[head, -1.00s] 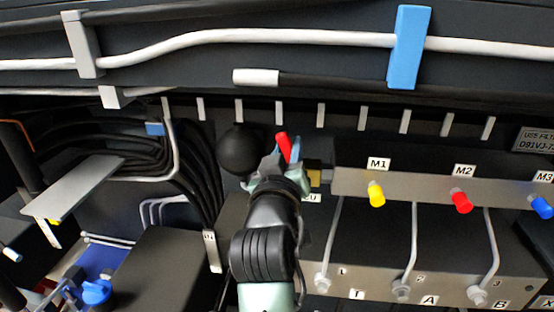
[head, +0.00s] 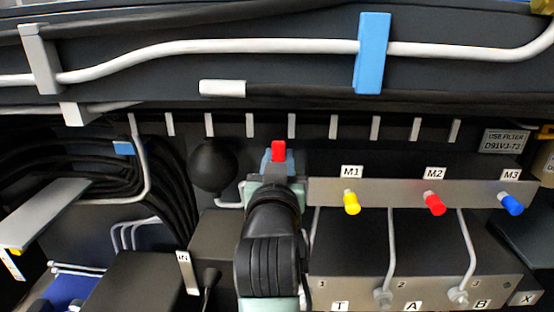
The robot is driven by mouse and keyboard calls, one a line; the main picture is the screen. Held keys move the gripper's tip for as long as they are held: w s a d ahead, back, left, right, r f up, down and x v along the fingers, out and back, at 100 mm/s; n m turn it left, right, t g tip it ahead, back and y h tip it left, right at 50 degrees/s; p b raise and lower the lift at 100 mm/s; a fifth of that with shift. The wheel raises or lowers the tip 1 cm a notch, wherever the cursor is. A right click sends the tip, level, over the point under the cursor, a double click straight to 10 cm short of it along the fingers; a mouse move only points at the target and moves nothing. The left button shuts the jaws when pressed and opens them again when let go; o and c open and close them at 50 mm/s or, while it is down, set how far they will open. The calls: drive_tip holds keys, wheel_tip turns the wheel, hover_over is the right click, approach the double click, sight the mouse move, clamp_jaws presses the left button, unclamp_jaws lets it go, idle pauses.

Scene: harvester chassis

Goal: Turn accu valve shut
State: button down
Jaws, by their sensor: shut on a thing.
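The red handle of the accu valve (head: 278,151) shows in the head view, just right of the round black accumulator (head: 213,165). It points straight up in the picture. My gripper (head: 279,163) is shut on the handle, and the red tip stands out above the blue-tipped fingers. My wrist and forearm come up from below and hide the valve body and its label. The exact contact of the fingers on the handle is partly hidden.
Right of my gripper is a metal bar with yellow (head: 352,202), red (head: 434,204) and blue (head: 511,204) caps. Thin pipes run down below it to a block. Black hoses (head: 150,170) hang on the left. A white pipe (head: 220,48) crosses above.

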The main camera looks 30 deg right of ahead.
drive_tip(key=c, duration=0.7)
unclamp_jaws()
drive_tip(key=shift+o, duration=0.2)
drive_tip(key=b+v, duration=0.3)
drive_tip(key=v, duration=1)
drive_tip(key=shift+b, duration=0.3)
drive_tip(key=s+a+r+n+t+y, duration=0.2)
drive_tip(key=a+r+t+y, duration=0.3)
drive_tip(key=a+r, duration=0.4)
drive_tip(key=s+a+r+n+t+y, duration=0.3)
drive_tip(key=a+r+n+t+y, duration=0.2)
drive_tip(key=a+r, duration=0.5)
wheel_tip(320, 180, up, 4)
drive_tip(key=shift+f+t, duration=0.15)
drive_tip(key=shift+t, duration=0.95)
